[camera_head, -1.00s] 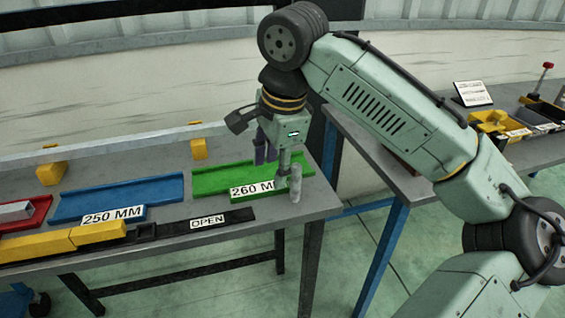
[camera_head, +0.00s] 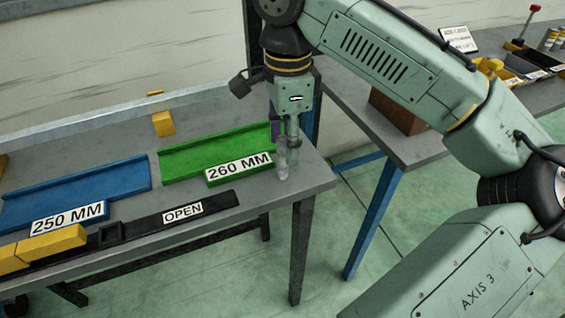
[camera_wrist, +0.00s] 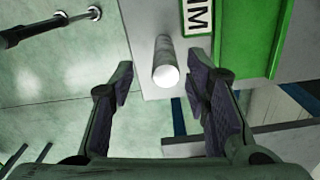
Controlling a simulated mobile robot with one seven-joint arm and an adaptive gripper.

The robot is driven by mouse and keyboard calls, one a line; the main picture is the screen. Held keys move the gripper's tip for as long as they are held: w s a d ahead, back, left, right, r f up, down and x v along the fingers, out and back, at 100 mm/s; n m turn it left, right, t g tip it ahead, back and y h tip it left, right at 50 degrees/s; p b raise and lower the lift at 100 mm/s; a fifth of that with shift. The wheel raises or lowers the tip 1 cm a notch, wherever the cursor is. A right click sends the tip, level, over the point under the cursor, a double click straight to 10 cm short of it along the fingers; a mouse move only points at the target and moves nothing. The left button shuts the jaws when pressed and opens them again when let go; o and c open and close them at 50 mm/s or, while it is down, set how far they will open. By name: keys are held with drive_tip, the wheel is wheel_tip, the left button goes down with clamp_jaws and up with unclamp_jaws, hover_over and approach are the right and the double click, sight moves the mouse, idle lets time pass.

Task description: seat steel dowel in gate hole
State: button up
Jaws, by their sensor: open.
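The steel dowel (camera_head: 282,167), a grey upright cylinder, stands near the right front corner of the grey bench. In the wrist view the dowel (camera_wrist: 165,62) shows its bright round end, ahead of and between the spread fingers. My gripper (camera_head: 285,138) is open and empty, pointing down close above the dowel; its purple-padded fingers are apart in the wrist view (camera_wrist: 160,95). A black bar (camera_head: 195,209) labelled OPEN runs along the bench front. It has a small square-framed socket (camera_head: 110,233); I cannot tell whether this is the gate hole.
A green tray (camera_head: 185,163) marked 260 MM lies left of the dowel, with a blue tray (camera_head: 90,189) marked 250 MM farther left. Yellow blocks (camera_head: 55,245) sit at the front left. A second bench (camera_head: 405,149) stands to the right, across a gap.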

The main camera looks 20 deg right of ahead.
sight(283, 158)
drive_tip(key=f+b, duration=0.4)
drive_tip(key=f, duration=0.1)
drive_tip(key=shift+w+a+b, duration=0.25)
drive_tip(key=shift+a+b, duration=0.05)
drive_tip(key=shift+b, duration=0.1)
drive_tip(key=shift+r, duration=0.1)
drive_tip(key=shift+c, duration=0.5)
clamp_jaws()
